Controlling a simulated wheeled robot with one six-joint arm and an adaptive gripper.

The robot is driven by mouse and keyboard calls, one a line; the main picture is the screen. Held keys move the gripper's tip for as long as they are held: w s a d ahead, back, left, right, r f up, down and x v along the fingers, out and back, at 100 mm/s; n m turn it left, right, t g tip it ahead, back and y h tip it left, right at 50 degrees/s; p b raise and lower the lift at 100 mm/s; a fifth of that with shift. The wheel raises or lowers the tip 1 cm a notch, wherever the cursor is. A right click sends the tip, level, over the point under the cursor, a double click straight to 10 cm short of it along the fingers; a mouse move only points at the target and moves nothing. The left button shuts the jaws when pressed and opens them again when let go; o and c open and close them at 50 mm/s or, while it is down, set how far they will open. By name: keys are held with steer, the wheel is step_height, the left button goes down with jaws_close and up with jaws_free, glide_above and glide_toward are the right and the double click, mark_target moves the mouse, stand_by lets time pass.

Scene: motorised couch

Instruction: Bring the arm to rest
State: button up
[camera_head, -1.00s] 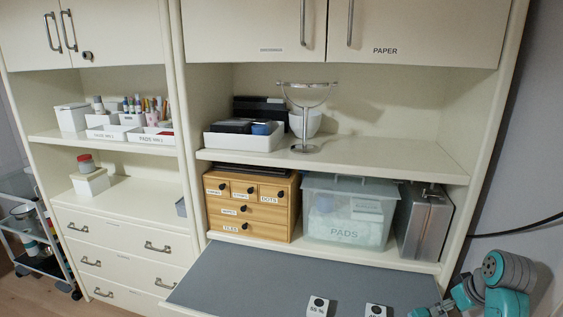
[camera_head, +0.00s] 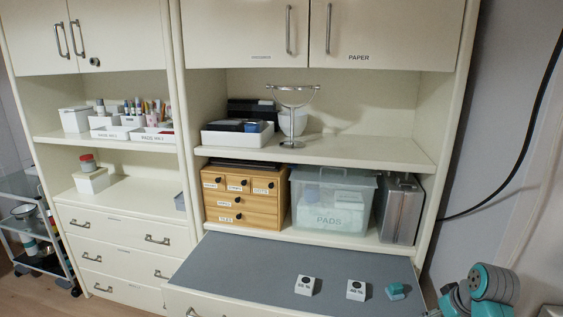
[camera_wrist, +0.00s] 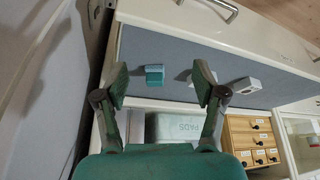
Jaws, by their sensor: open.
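My arm (camera_head: 486,288), teal and grey, shows at the lower right of the head view, folded beside the cabinet's right end. My gripper (camera_wrist: 160,82) shows in the wrist view with its two green fingers wide apart and nothing held between them. Beyond the fingers is the grey fold-down surface (camera_head: 250,262). A teal block (camera_head: 395,291) lies on it near the right end; it also shows in the wrist view (camera_wrist: 155,75), apart from the fingers. The gripper's fingers cannot be made out in the head view.
Two white labelled blocks (camera_head: 305,286) (camera_head: 356,290) stand on the grey surface. Behind it are a wooden drawer box (camera_head: 240,217), a clear PADS bin (camera_head: 330,222) and a metal case (camera_head: 400,208). A black cable (camera_head: 515,165) hangs along the right wall.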

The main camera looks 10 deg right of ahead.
steer(key=s+a+f+t, duration=0.1)
steer(key=s+a+f, duration=0.2)
steer(key=a+f, duration=0.3)
steer(key=s+a+f+t, duration=0.1)
steer(key=s+a+f, duration=0.25)
steer(key=f, duration=0.45)
steer(key=s+a+f+m+t+h, duration=0.15)
steer(key=s+a+f, duration=0.35)
steer(key=s+a, duration=0.5)
steer(key=s+a+r+t, duration=0.2)
steer(key=s+a, duration=0.1)
steer(key=s, duration=0.5)
steer(key=s+a+r+t, duration=0.2)
steer(key=s, duration=0.7)
steer(key=s+a+r+t+y, duration=0.1)
steer(key=s+a+r+t, duration=0.1)
steer(key=s+r, duration=0.9)
step_height(320, 180, up, 2)
steer(key=shift+s+a+n, duration=0.25)
steer(key=shift+a+n, duration=0.2)
steer(key=shift+t, duration=0.25)
